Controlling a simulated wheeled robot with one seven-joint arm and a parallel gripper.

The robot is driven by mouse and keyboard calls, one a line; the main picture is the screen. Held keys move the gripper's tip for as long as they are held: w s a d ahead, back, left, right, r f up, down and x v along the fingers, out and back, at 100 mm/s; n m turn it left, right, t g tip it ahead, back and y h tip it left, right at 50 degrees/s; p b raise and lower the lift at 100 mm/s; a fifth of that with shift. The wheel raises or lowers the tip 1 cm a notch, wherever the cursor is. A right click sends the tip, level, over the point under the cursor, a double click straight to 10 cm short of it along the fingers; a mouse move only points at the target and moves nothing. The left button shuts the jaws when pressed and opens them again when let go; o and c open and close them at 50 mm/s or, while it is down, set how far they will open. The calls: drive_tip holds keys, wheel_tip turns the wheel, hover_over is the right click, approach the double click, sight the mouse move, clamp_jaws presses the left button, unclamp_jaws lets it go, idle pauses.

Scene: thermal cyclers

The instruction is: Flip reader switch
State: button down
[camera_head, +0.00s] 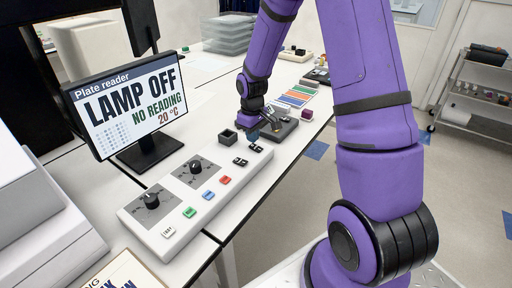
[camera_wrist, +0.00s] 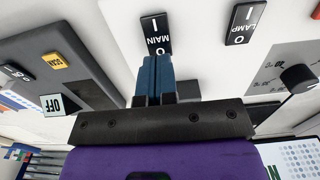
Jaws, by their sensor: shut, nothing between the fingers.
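The control panel (camera_head: 150,222) is a long pale console on the bench. It carries a black MAIN rocker switch (camera_wrist: 155,34), marked I and O, and a black LAMP rocker switch (camera_wrist: 242,22) beside it. In the head view the LAMP switch (camera_head: 240,161) is nearer the knobs and the MAIN switch (camera_head: 256,147) is nearer my arm. The plate reader screen (camera_head: 130,103) reads LAMP OFF, NO READING, 20 °C. My gripper (camera_wrist: 153,60) is shut and empty, its blue fingertips just beside the MAIN switch's O end. I cannot tell whether they touch it.
A small dark open box (camera_head: 228,136) stands behind the panel. Two knobs (camera_head: 195,167) and coloured buttons fill its nearer part. A wheeled cart (camera_head: 478,105) stands far right.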

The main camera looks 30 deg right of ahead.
drive_tip(key=shift+f, duration=1.1)
idle(0.6)
drive_tip(key=shift+r, duration=3.55)
drive_tip(key=shift+s+a+r, duration=0.1)
drive_tip(key=shift+r, duration=0.35)
wheel_tip(320, 180, up, 9)
drive_tip(key=m+t, duration=0.1)
hover_over(253, 145)
drive_tip(key=s+a, duration=0.2)
drive_tip(key=s, duration=0.2)
drive_tip(key=s+a+r+m+t, duration=0.2)
drive_tip(key=s+a+r+t, duration=0.15)
drive_tip(key=s+r, duration=1.05)
drive_tip(key=s+a+r+m, duration=0.1)
drive_tip(key=s+a, duration=0.1)
drive_tip(key=s, duration=0.7)
drive_tip(key=shift+s+t, duration=0.35)
drive_tip(key=shift+s, duration=0.05)
